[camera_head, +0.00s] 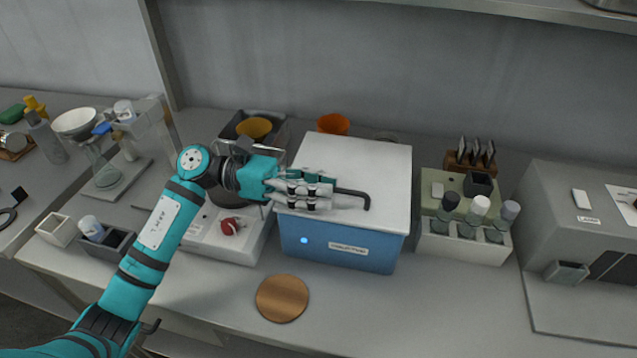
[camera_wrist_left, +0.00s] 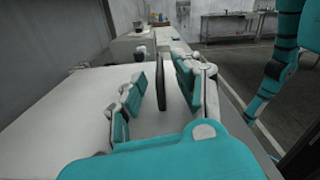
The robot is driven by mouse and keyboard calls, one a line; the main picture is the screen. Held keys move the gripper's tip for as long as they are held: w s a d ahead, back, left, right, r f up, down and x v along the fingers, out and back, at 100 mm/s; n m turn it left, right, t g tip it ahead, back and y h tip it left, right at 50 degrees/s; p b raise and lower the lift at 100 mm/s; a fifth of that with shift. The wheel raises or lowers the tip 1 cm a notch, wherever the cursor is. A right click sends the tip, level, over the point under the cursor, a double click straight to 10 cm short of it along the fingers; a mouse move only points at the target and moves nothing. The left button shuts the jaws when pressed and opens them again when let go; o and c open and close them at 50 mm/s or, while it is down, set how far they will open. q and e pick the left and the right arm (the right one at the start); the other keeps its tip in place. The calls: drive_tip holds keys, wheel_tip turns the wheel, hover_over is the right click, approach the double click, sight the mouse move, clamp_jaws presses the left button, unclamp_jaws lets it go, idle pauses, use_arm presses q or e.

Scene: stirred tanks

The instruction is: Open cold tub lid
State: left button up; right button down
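The cold tub (camera_head: 338,243) is a blue box with a label and a small lit spot on its front. Its flat white lid (camera_head: 375,165) lies level on top, seen shut. A dark bar handle (camera_head: 362,198) stands at the lid's front part. My left gripper (camera_head: 328,196) is over the lid at the handle, coming from the left. In the left wrist view the handle (camera_wrist_left: 160,86) stands between the two spread fingers of my left gripper (camera_wrist_left: 160,92), with gaps on both sides. Part of the handle is hidden by the fingers in the head view. My right gripper is not in view.
A round wooden disc (camera_head: 282,298) lies in front of the tub. A rack with capped bottles (camera_head: 465,247) stands close on the right. A grey device with a red knob (camera_head: 231,226) is on the left. Orange (camera_head: 333,124) and yellow bowls (camera_head: 254,128) are behind.

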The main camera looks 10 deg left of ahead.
use_arm(q)
drive_tip(key=shift+c, duration=0.3)
clamp_jaws()
drive_tip(key=shift+w+r+n+p, duration=0.2)
drive_tip(key=shift+r+n+p, duration=0.1)
drive_tip(key=shift+r, duration=0.3)
drive_tip(key=w+r+n+p, duration=0.4)
drive_tip(key=w+r+n, duration=0.1)
drive_tip(key=r, duration=0.4)
drive_tip(key=shift+w+r+n, duration=0.25)
drive_tip(key=shift+w+n, duration=0.1)
drive_tip(key=shift+n, duration=0.45)
